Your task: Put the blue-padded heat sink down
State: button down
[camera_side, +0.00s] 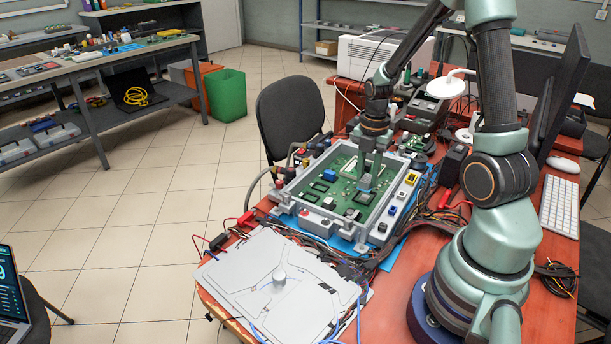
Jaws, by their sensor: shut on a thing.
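My gripper (368,177) points down over the green circuit board (325,207), which lies in a grey frame (290,205). Its jaws are shut on a small block with a bluish tone (366,188), which I take to be the blue-padded heat sink. The block is low over the right part of the board. I cannot tell whether it touches the board. The fingers hide part of it, and its pad is too small to make out clearly.
Dark chips sit on the board. A keyboard (560,207) and monitor stand at the right. A black chair (289,112) is behind.

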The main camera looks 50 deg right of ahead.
aim_at(367, 178)
jog(key=shift+f, duration=1.5)
jog(key=shift+f, duration=0.2)
jog(key=shift+f, duration=0.15)
jog(key=c, duration=0.6)
grip_release()
